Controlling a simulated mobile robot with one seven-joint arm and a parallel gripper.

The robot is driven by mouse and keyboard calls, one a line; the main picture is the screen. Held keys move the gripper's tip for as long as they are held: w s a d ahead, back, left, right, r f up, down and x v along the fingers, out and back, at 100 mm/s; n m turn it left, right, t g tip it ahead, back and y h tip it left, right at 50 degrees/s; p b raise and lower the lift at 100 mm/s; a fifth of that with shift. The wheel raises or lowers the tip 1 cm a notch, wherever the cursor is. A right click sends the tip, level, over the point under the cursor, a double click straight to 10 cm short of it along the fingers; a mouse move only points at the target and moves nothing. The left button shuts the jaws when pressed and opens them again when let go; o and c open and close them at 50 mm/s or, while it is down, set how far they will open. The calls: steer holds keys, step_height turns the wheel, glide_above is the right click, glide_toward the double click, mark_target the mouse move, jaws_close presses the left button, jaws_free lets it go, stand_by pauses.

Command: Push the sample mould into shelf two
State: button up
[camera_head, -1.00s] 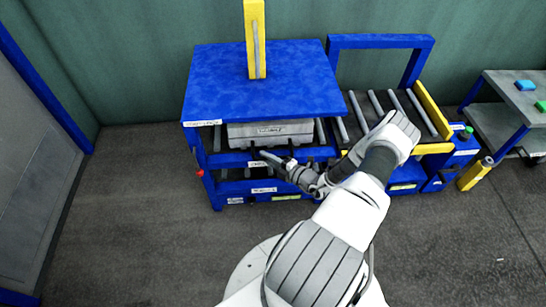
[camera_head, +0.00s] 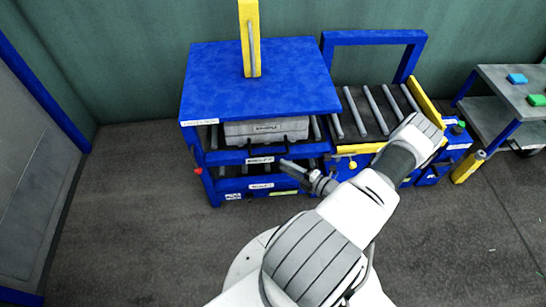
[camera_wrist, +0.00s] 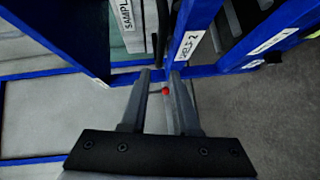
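The sample mould (camera_head: 265,131) is a light grey labelled block in the upper bay of the blue press rack, under its blue top. Its front faces me, and two dark handles show at its lower front. A label reading SHELF 2 (camera_head: 261,160) is on the blue beam just below it; that label also shows in the wrist view (camera_wrist: 188,45). Part of the mould with a SAMPLE label shows in the wrist view (camera_wrist: 135,38). My gripper (camera_head: 285,163) is in front of the rack, low and right of the mould's front, apart from it. In the wrist view its fingers (camera_wrist: 161,75) have an empty gap.
A lower shelf (camera_head: 261,185) lies below the beam. A roller conveyor (camera_head: 378,108) with a blue frame adjoins the rack on the right. A grey side table (camera_head: 500,85) stands at far right. The floor (camera_head: 130,180) left of the rack is clear.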

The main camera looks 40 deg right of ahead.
steer(key=v, duration=0.7)
steer(key=shift+p, duration=0.45)
